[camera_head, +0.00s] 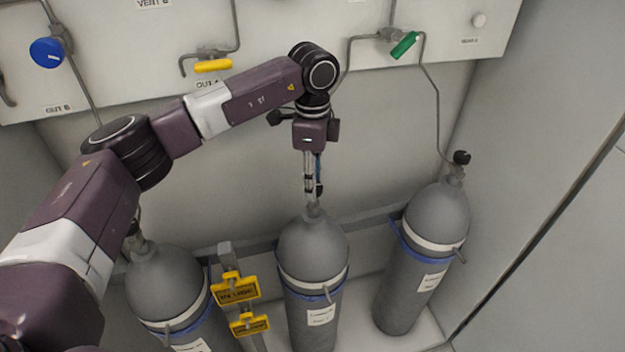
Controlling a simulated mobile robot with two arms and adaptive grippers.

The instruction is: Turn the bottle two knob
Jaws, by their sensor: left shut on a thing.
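Three grey gas bottles stand in a row. I take the middle bottle (313,252) as bottle two; its label is too small to read surely. My left gripper (313,188) points down from above onto the top of this bottle. Its fingers are shut on the small dark knob at the bottle's neck. The fingers hide most of this knob, and its turn angle cannot be told. My right gripper is not in view.
The left bottle (165,285) is partly behind my left arm. The right bottle (437,217) has a black knob (461,157) and a thin pipe. Yellow tags (235,289) hang between the left and middle bottles. Above is a panel with a blue knob (46,52), yellow handle (212,66) and green handle (404,45).

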